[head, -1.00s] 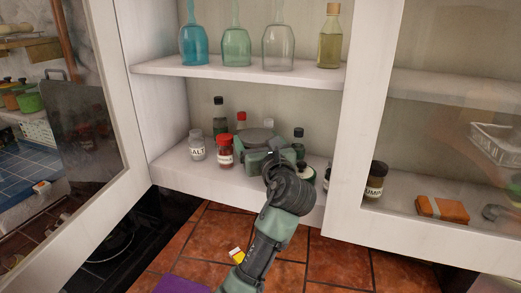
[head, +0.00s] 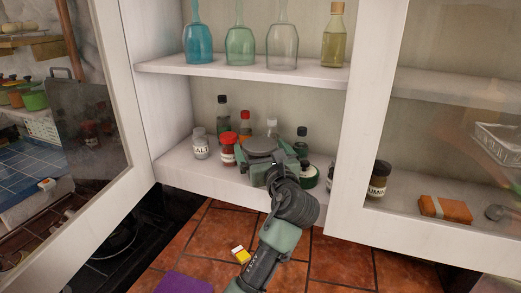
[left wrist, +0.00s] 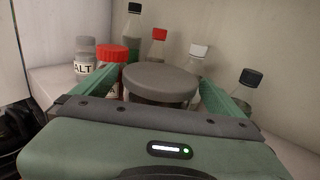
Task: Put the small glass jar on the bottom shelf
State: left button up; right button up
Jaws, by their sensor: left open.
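A wide jar with a grey lid (head: 259,146) is at the bottom shelf (head: 205,176) of the open cabinet. It also shows in the left wrist view (left wrist: 160,80). My left gripper (head: 266,158) is open, with one finger on each side of this jar. In the left wrist view my left gripper's fingers (left wrist: 158,92) stand apart beside the lid. The jar's body and base are hidden behind my gripper, so I cannot tell whether its base touches the shelf. My right gripper is not in view.
A salt jar (head: 200,146) and a red-lidded jar (head: 228,150) stand close on the left. Several bottles are behind, including a dark-capped one (head: 302,141) to the right. Glasses (head: 239,45) stand on the upper shelf. A cabinet door (head: 125,120) is open at left.

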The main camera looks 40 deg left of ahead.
pick_arm(q)
jog(key=b+v, duration=0.2)
jog(key=v, duration=0.9)
jog(key=shift+s+d, duration=0.1)
